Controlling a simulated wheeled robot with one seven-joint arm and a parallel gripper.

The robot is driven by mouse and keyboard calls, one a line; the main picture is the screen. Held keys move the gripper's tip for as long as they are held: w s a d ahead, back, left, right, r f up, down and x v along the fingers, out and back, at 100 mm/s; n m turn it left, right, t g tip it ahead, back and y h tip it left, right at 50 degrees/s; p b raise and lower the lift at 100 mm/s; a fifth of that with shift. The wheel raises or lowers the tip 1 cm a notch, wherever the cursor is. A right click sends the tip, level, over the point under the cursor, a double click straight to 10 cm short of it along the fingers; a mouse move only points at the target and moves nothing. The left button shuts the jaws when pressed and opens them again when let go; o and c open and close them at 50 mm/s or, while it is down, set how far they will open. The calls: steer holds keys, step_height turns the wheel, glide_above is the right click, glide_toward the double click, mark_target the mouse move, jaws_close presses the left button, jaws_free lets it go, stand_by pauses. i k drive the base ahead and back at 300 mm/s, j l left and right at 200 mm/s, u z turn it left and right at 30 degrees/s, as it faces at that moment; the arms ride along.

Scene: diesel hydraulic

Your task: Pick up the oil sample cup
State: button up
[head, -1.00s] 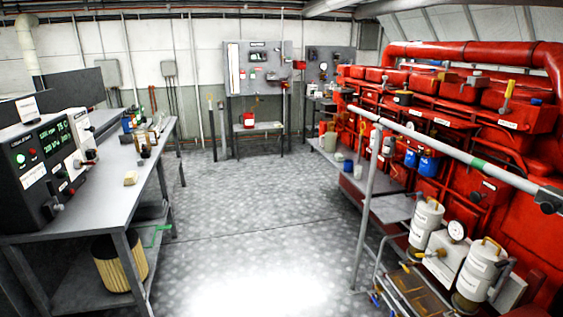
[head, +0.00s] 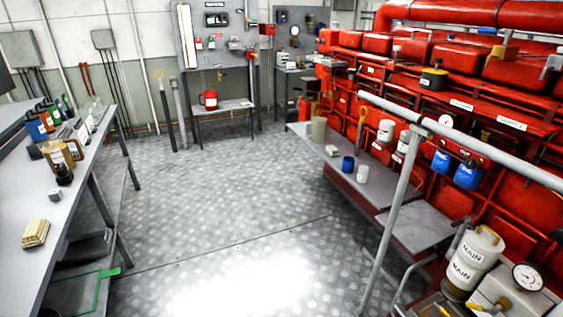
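No label I can read marks the oil sample cup. Small cup-like containers stand on the grey walkway shelf (head: 335,160) along the red engine: a white cup (head: 362,174), a blue cup (head: 347,163) beside it, and a larger pale grey-green container (head: 318,129) farther back. I cannot tell which one is the sample cup. All three stand upright and apart from my arm. My gripper is not in view.
A grey handrail (head: 398,195) stands in front of the engine (head: 440,90). A workbench (head: 75,190) with bottles and boxes runs along the left. The patterned metal floor (head: 220,210) between them is clear. A small table (head: 222,107) with a red can stands at the back.

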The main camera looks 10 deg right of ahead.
mark_target(364, 171)
steer(key=i+z, duration=0.3)
steer(key=i, duration=0.2)
steer(key=i+z, duration=0.3)
steer(key=i, duration=0.2)
steer(key=i+j+z, duration=0.1)
steer(key=i+j, duration=1.1)
steer(key=i+j+z, duration=0.15)
steer(key=i+j, duration=0.4)
steer(key=j, duration=0.2)
